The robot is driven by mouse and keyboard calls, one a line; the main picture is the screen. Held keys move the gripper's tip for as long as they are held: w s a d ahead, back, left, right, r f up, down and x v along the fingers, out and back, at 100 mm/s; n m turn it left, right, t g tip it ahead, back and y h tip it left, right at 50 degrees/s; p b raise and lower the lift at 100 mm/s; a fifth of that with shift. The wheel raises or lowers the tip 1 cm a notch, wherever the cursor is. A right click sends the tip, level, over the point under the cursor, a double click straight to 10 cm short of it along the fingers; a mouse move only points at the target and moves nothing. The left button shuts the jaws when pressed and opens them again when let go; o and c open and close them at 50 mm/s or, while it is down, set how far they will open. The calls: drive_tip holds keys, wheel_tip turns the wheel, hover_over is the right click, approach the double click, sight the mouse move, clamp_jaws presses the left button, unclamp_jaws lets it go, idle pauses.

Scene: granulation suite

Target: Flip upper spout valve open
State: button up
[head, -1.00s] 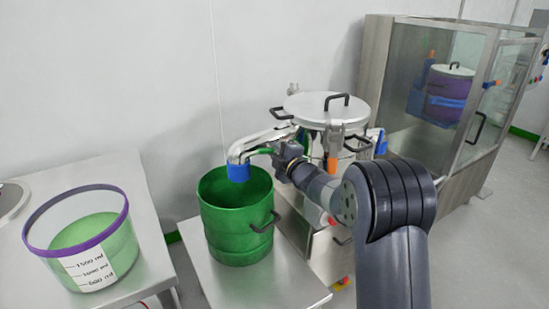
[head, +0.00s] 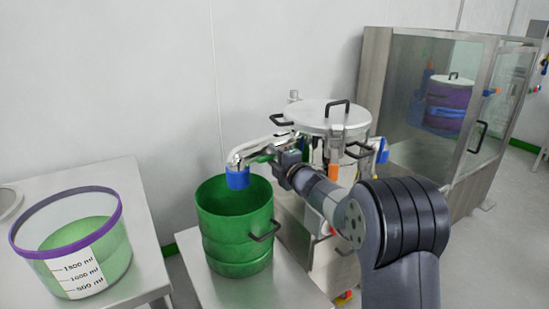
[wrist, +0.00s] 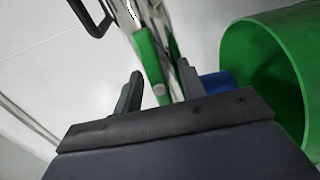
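The upper spout (head: 250,148) is a silver pipe with a blue end (head: 237,178), reaching from the lidded steel vessel (head: 326,118) over a green bucket (head: 234,238). A green valve handle (head: 263,156) shows on the spout in the head view, partly covered by my gripper. In the wrist view the green handle (wrist: 150,62) shows between the two fingers of my gripper (wrist: 160,82), with gaps beside it. My gripper is open. The blue spout end (wrist: 217,82) is just right of the right finger. Whether a finger touches the handle cannot be told.
The green bucket stands on a steel table (head: 210,287) below the spout. A clear tub with a purple rim (head: 68,209) stands on the left table. A glass-fronted cabinet (head: 410,90) stands at the right. The vessel lid has a black handle (head: 337,106).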

drive_tip(key=v, duration=1.1)
drive_tip(key=shift+w, duration=0.2)
drive_tip(key=x, duration=1)
drive_tip(key=shift+w+a+r, duration=0.1)
drive_tip(key=shift+w+a, duration=0.15)
drive_tip(key=shift+a, duration=0.1)
drive_tip(key=shift+p, duration=0.35)
